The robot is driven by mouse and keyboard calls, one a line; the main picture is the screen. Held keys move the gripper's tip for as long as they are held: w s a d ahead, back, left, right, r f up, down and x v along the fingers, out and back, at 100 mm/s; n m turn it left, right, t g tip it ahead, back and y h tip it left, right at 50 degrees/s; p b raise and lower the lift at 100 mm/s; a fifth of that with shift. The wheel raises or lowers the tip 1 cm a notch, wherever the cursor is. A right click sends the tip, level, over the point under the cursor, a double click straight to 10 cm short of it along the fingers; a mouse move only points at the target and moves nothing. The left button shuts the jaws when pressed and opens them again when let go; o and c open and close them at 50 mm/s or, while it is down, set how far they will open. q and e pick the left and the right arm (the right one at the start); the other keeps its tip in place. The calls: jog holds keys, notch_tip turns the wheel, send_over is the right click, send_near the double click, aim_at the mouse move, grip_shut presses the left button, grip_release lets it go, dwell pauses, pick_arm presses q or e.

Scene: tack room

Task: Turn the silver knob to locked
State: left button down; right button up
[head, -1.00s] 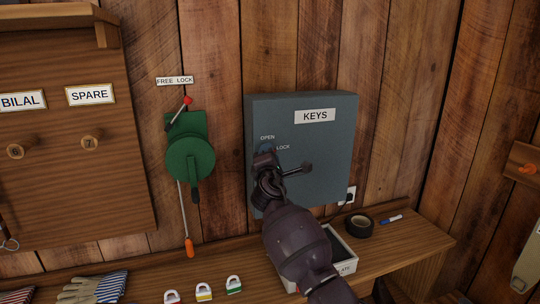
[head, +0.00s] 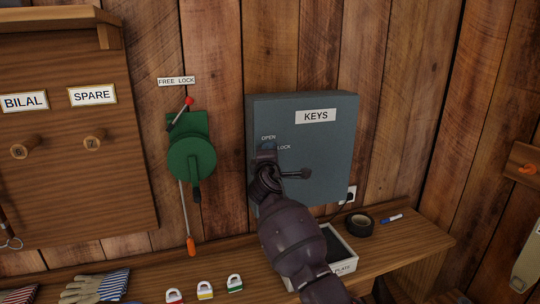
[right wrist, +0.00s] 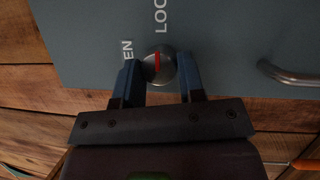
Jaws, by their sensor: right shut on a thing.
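The silver knob (right wrist: 165,74) is on the front of a grey-blue key cabinet (head: 330,150) marked KEYS. In the right wrist view the knob sits between both fingers of my right gripper (right wrist: 160,72), which is shut on it. The red line on the knob points toward the LOCK label (right wrist: 160,16), away from the OPEN label (right wrist: 127,52) at the left. In the head view my right gripper (head: 266,152) covers the knob, just below OPEN and left of LOCK. My left gripper is not in view.
A dark handle (head: 298,174) sticks out right of the gripper; it also shows in the right wrist view (right wrist: 290,74). A green crank device (head: 191,158) hangs to the left. The shelf below holds padlocks (head: 205,290), gloves (head: 95,287), a tray (head: 343,262) and tape (head: 359,224).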

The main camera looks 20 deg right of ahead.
jog(key=o, duration=0.9)
jog(key=shift+s, duration=0.1)
jog(key=v, duration=1)
jog(key=shift+s+a, duration=0.1)
jog(key=shift+s, duration=0.2)
jog(key=shift+r, duration=0.1)
